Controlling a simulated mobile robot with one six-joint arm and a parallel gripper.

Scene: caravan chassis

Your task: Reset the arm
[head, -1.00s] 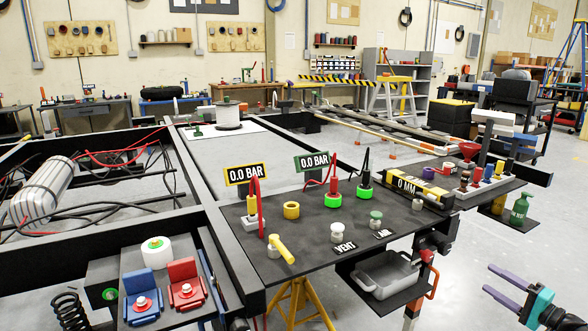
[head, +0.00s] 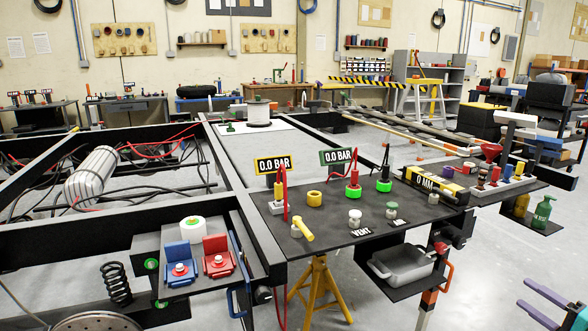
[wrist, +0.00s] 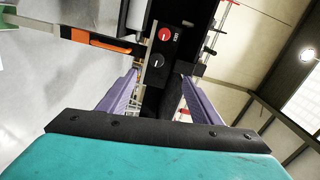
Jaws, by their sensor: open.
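My gripper (head: 524,293) is at the lower right corner of the head view, cut off by the picture edge. Its two purple fingers are apart with nothing between them. It hangs over open floor, right of the black work panel (head: 330,228) and clear of it. In the wrist view my gripper (wrist: 160,80) shows both purple fingers spread either side of a dark post-like part in the background. A red round knob (wrist: 165,35) and a black dial (wrist: 157,61) show beyond the fingertips; I cannot tell how far off they are.
The black chassis frame (head: 262,242) fills the left and middle. A green bottle (head: 542,212) stands on a right-hand shelf. Floor at the lower right is free.

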